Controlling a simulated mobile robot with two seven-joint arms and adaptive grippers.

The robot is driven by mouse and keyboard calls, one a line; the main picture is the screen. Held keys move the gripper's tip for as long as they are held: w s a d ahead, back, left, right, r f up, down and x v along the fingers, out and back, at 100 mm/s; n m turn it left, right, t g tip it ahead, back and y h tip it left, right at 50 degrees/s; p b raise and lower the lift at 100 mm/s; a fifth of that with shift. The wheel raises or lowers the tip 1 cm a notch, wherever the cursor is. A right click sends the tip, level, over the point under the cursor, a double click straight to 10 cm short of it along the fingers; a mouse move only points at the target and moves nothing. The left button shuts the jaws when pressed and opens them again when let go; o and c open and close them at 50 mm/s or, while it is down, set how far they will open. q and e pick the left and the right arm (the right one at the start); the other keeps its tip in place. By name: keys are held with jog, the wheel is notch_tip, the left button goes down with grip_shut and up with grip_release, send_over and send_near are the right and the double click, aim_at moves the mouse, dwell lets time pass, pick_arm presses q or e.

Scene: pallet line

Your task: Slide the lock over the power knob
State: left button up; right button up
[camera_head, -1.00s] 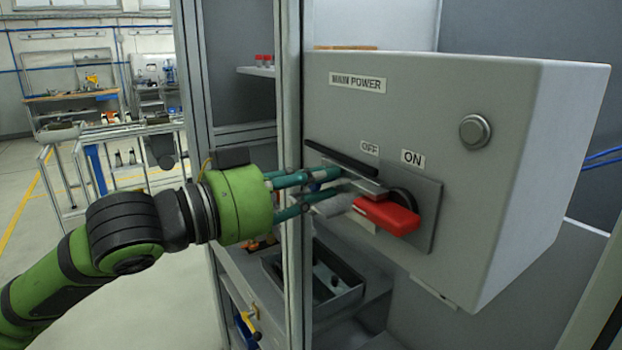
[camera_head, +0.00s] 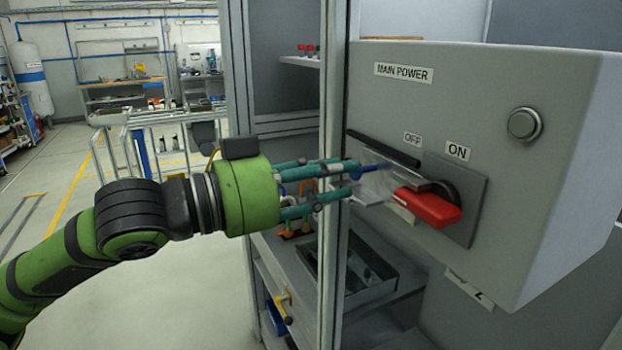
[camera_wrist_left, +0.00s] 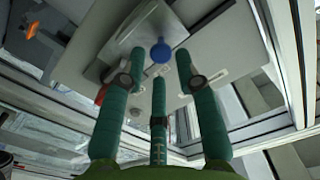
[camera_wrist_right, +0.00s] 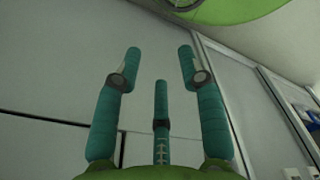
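The red power knob (camera_head: 428,207) sits on a grey plate on the front of the MAIN POWER box (camera_head: 480,110), below the OFF and ON labels. The metal lock (camera_head: 408,179) lies beside the knob's black hub, its end close to the hub; I cannot tell whether it covers it. Its blue pin (camera_head: 376,168) sticks out toward my left gripper (camera_head: 352,180). In the left wrist view, the blue pin (camera_wrist_left: 161,52) shows between the spread fingers, apart from them. My left gripper is open and empty. My right gripper (camera_wrist_right: 160,58) is open and empty before grey panels.
A cabinet post (camera_head: 333,150) stands close behind my left fingers. A dark bar (camera_head: 384,149) runs above the lock. A round button (camera_head: 524,124) is at the box's upper right. A grey tray (camera_head: 366,280) lies on the shelf below.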

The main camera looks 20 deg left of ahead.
pick_arm(q)
jog(key=shift+v, duration=1.75)
